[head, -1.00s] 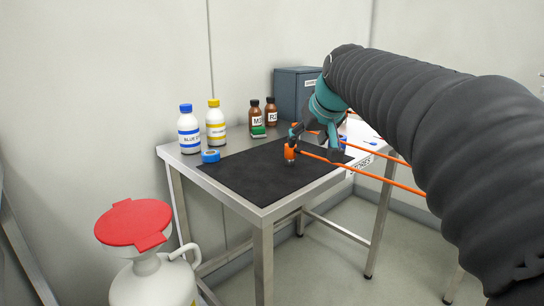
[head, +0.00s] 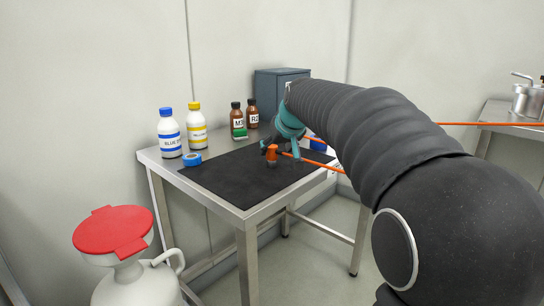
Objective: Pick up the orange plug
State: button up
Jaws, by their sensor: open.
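The orange plug (head: 272,155) is upright on the black mat (head: 225,183), near the mat's right side, with an orange cable running off to the right behind my arm. My gripper (head: 272,149) is right at the plug's top, with one dark finger to the left of it and the teal body behind and to the right. The jaws are open. The far finger is partly hidden, and I cannot tell whether either finger touches the plug.
On the steel table (head: 160,165) stand a blue-capped bottle (head: 170,135), a yellow-capped bottle (head: 196,128), blue tape (head: 192,160), brown bottles (head: 238,120) and a grey cabinet (head: 275,90). A red-topped white container (head: 115,235) stands in front. The mat's left part is clear.

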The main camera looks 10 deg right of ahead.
aim_at(274, 151)
jog(key=x, duration=0.4)
jog(key=shift+w+a+f, duration=0.15)
jog(key=shift+a+f, duration=0.1)
jog(key=shift+f, duration=0.1)
jog(key=shift+c, duration=0.2)
grip_shut()
